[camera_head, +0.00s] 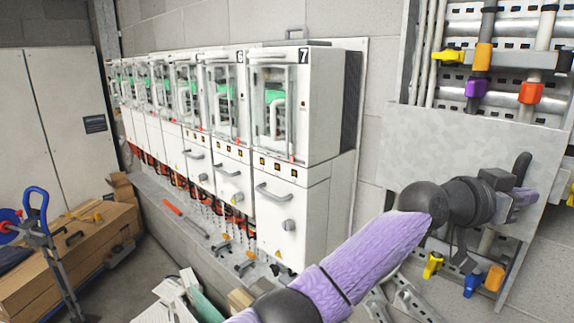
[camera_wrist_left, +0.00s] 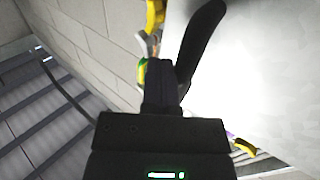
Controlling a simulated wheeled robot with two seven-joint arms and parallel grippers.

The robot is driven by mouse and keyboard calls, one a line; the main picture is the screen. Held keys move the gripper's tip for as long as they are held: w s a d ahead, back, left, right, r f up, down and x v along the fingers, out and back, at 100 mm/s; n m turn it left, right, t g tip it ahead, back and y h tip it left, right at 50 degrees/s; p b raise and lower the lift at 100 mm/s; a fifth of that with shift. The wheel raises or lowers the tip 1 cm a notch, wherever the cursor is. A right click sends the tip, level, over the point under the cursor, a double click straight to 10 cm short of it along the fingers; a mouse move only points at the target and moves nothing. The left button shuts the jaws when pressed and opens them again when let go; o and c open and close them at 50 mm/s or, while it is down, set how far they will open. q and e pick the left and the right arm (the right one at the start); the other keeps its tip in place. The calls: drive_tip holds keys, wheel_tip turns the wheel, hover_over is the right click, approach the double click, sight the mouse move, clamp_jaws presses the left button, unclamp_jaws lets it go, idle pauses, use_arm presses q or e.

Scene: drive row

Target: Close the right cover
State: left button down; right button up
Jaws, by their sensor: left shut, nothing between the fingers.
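A flat grey metal cover panel (camera_head: 440,150) is at the right in the head view, in front of the pipes and cable rails on the wall. I cannot tell how far it stands from them. My left gripper (camera_head: 524,182) is in front of the panel's right part, near its right edge. Its fingers are shut and hold nothing. In the left wrist view, the dark gripper fingers (camera_wrist_left: 195,45) show beside a bright pale surface (camera_wrist_left: 260,70), likely the panel. Contact with it cannot be told. My right gripper is not in view.
A row of white cabinets (camera_head: 320,110) with clear-fronted doors and handles lines the wall. Pipes with coloured clamps (camera_head: 530,92) run above and below the panel.

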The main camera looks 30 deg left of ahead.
use_arm(q)
drive_tip(key=shift+w+d+n+t+y, duration=0.5)
drive_tip(key=shift+w+d, duration=0.1)
drive_tip(key=shift+w, duration=0.3)
drive_tip(key=shift+s, duration=0.1)
